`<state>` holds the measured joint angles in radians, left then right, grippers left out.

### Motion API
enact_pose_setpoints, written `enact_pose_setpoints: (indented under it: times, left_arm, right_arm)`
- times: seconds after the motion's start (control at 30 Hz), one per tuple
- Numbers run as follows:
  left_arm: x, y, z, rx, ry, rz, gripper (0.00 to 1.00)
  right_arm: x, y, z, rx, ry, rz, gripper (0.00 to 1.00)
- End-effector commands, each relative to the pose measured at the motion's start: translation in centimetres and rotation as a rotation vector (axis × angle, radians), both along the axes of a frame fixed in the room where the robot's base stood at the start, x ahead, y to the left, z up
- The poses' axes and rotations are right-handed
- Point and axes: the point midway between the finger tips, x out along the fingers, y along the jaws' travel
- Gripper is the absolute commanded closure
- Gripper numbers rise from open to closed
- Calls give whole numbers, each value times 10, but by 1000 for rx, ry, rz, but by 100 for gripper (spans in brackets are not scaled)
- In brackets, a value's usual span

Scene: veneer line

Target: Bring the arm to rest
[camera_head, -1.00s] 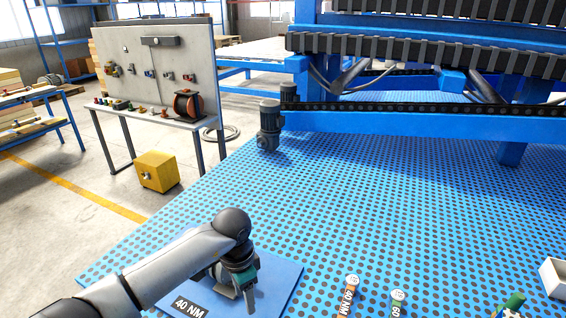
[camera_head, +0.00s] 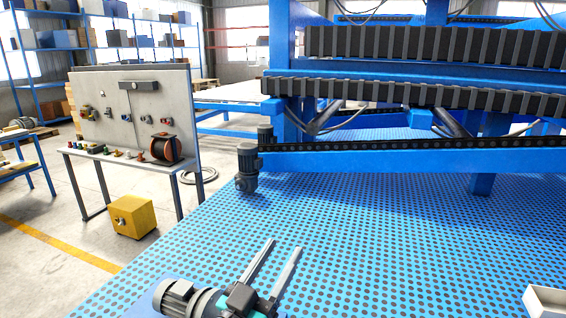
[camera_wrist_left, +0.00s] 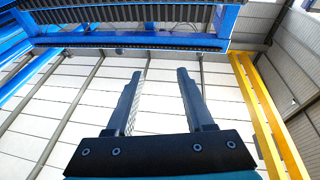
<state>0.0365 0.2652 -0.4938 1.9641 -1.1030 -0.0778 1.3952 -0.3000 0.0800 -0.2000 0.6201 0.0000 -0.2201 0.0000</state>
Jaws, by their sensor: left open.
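My left gripper (camera_head: 284,246) is at the bottom middle of the head view. Its two long grey fingers are apart and point up and away, above the blue perforated table (camera_head: 400,240). In the left wrist view the same gripper (camera_wrist_left: 160,72) is open with nothing between its fingers. Behind the fingers that view shows the pale roof and part of the blue machine. Most of the left arm is out of the head view. My right gripper does not show.
A blue machine frame (camera_head: 400,155) with dark rollers spans the table's far side. A grey motor (camera_head: 247,168) hangs at its left end. A white box (camera_head: 545,301) is at the lower right. A panel bench (camera_head: 128,107) and a yellow box (camera_head: 132,215) stand left. The table's middle is clear.

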Motion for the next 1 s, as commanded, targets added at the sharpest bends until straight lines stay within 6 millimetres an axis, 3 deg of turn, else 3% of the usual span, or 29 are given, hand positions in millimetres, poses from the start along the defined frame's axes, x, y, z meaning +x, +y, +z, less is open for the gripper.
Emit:
enact_pose_setpoints:
  times: [0.1,0.23,0.4,0.6,0.9,0.97,1.0]
  left_arm:
    - [1,52,-19,-22,114,235,47]
    - [-11,103,-57,14,306,444,47]
    - [-54,149,-121,131,634,597,47]
    - [-132,167,-185,317,1024,571,47]
    - [-232,157,-221,533,1378,329,47]
    - [-251,154,-223,569,1430,265,47]
    - [-252,153,-235,581,1442,250,47]
  right_arm:
    - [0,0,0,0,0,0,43]
    - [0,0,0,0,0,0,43]
    - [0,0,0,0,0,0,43]
    - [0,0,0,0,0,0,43]
    - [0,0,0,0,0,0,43]
    - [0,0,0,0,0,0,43]
    - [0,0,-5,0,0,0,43]
